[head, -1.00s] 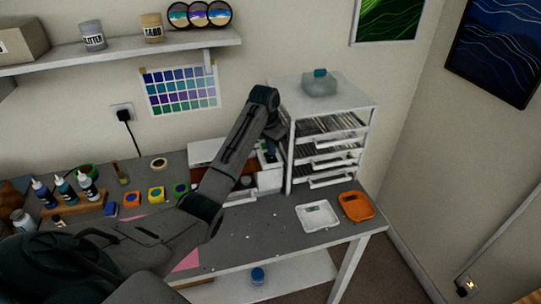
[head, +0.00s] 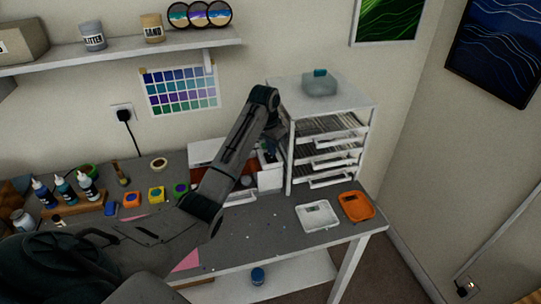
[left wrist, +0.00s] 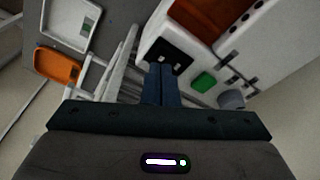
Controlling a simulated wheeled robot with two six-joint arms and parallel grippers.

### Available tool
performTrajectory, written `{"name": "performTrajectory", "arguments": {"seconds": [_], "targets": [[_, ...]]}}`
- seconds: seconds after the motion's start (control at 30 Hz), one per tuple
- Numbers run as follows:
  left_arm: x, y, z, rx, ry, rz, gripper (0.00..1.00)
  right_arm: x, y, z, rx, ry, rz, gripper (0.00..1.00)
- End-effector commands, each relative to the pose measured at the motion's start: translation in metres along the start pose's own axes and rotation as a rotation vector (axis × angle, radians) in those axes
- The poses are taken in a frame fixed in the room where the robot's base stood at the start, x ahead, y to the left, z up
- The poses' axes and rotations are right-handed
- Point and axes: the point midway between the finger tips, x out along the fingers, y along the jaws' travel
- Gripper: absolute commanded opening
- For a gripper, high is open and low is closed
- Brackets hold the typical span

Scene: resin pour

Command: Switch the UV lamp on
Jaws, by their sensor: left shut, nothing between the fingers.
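The UV lamp appears to be the white box (head: 205,150) with a reddish-brown panel at the back of the bench, partly hidden behind my left arm. In the left wrist view its white casing (left wrist: 190,50) carries a black switch plate (left wrist: 172,53) with small pale marks, a green button (left wrist: 203,82) and a grey knob (left wrist: 232,99). My left gripper (left wrist: 160,70) is shut and empty, its fingertips at the lower edge of the black plate. I cannot tell whether they touch it. In the head view the left gripper (head: 268,150) points down beside the box. My right gripper is out of view.
A white drawer rack (head: 367,125) stands close to the right of my left gripper. A white tray (head: 318,217) and an orange tray (head: 357,206) lie at the bench's right end. Bottles (head: 65,190) and small coloured pots (head: 156,194) stand on the left.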

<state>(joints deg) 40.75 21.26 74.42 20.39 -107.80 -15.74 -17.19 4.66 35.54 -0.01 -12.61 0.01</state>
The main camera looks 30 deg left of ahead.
Motion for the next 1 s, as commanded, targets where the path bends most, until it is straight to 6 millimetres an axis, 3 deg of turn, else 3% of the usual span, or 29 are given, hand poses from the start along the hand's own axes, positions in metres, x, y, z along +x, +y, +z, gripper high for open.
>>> {"name": "performTrajectory", "arguments": {"seconds": [1.0], "targets": [[0.01, 0.0, 0.002, 0.0, 0.0, 0.0, 0.0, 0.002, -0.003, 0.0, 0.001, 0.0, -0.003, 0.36]]}}
